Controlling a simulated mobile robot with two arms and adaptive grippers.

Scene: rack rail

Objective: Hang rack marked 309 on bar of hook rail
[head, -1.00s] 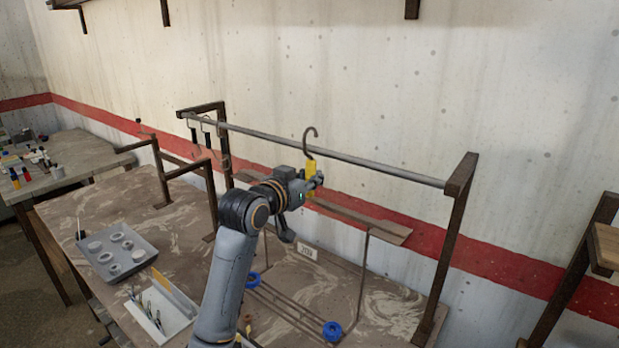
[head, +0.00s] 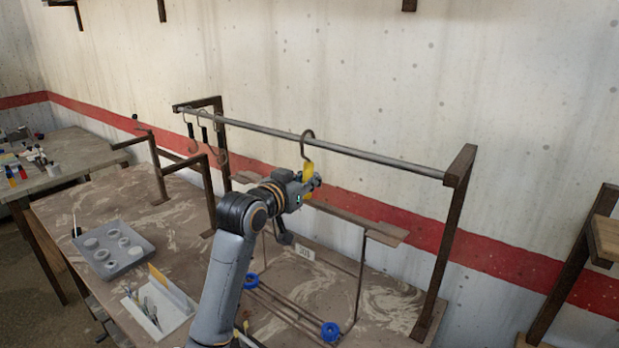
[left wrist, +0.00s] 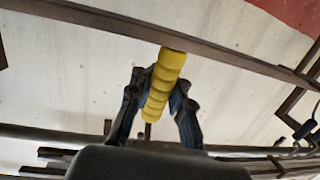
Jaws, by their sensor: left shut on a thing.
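The rack (head: 372,229) has a dark hook (head: 307,134) on top, a yellow ribbed grip (head: 308,170), a brown crossbeam and thin rods with blue rings below. A white tag (head: 305,253) shows on it; its number is too small to read surely. My left gripper (head: 311,184) is shut on the yellow grip, which also shows between the fingers in the left wrist view (left wrist: 163,80). The hook's curve overlaps the grey bar (head: 390,163) of the hook rail in the head view; whether it rests on the bar, I cannot tell. My right gripper is not in view.
Several dark hooks (head: 203,128) hang at the bar's left end. The bar's right post (head: 450,235) stands on the table. A grey tray of round parts (head: 127,260) and a white box with tools (head: 160,310) lie at left. The bar's right half is clear.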

